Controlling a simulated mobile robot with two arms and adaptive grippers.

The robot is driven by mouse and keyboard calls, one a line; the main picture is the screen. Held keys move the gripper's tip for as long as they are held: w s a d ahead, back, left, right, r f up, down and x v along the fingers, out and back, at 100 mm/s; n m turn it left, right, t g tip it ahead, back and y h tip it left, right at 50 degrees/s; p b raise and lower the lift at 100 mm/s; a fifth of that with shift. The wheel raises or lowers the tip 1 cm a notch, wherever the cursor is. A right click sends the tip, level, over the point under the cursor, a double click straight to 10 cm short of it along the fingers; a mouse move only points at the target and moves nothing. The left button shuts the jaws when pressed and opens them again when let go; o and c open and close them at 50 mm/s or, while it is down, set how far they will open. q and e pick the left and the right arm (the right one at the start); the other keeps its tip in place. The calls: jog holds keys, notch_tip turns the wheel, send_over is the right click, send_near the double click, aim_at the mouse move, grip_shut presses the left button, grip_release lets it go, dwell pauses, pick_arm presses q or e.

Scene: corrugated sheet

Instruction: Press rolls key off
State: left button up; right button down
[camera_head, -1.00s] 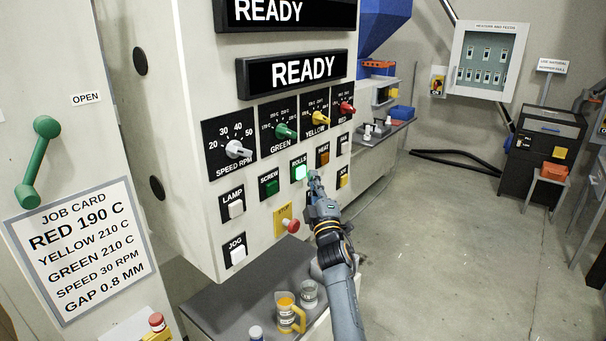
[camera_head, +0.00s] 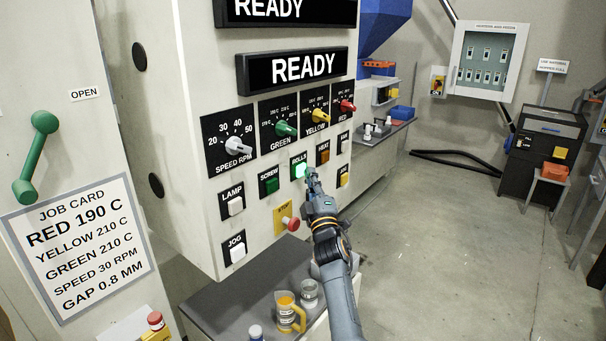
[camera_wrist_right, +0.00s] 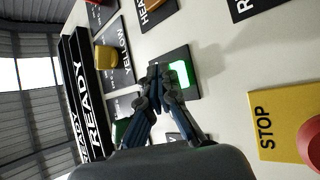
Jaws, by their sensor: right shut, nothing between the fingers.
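The rolls key (camera_head: 300,170) is a square key on the control panel, lit bright green, under its ROLLS label. It also shows lit in the right wrist view (camera_wrist_right: 180,75). My right gripper (camera_head: 311,173) is shut and empty, its fingertips just right of the key in the head view. In the right wrist view the fingertips (camera_wrist_right: 157,75) are close beside the lit key's face. I cannot tell whether they touch it. My left gripper is not in view.
Close around are the dark green screw key (camera_head: 271,185), the orange heat key (camera_head: 323,157) and the red stop button (camera_head: 292,223) on a yellow plate. A beaker (camera_head: 289,314) stands on the shelf below. Open floor lies to the right.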

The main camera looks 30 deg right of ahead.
jog(key=shift+w+a+b, duration=0.15)
jog(key=shift+w+b, duration=0.15)
jog(key=shift+b, duration=0.1)
dwell(0.5)
jog(key=shift+s+r, duration=0.1)
jog(key=shift+s+d+p, duration=0.3)
jog(key=shift+s+p, duration=0.25)
jog(key=shift+s, duration=0.1)
jog(key=s+d+p, duration=0.2)
jog(key=s+p, duration=0.1)
jog(key=s, duration=0.2)
jog(key=shift+s+d, duration=0.15)
jog(key=shift+s, duration=0.15)
dwell(0.5)
